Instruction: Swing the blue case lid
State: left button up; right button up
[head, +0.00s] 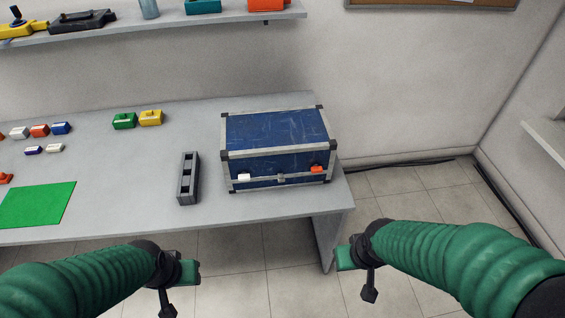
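The blue case (277,155) with grey metal edges sits on the right part of the table. Its blue lid (277,127) is shut. A white piece (244,177), a small grey latch (281,178) and an orange piece (317,169) show along its front. My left gripper (181,288) is in front of the table at the lower left, apart from the case. My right gripper (357,274) is in front of the table's right end, also apart from the case. I see nothing held in either gripper, and their finger gaps are hard to make out.
A dark grey slotted block (188,178) stands just left of the case. A green mat (37,204) and several small coloured blocks lie further left on the grey table (130,205). A shelf (150,24) with objects hangs above.

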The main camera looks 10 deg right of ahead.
aim_at(281, 142)
jog(key=i+j+z, duration=0.15)
jog(key=j, duration=0.2)
jog(key=i+j+z, duration=0.15)
jog(key=j, duration=0.25)
jog(key=i+j+z, duration=0.15)
jog(key=j, duration=0.25)
jog(key=i+j+z, duration=0.15)
jog(key=j, duration=0.25)
jog(key=i, duration=0.05)
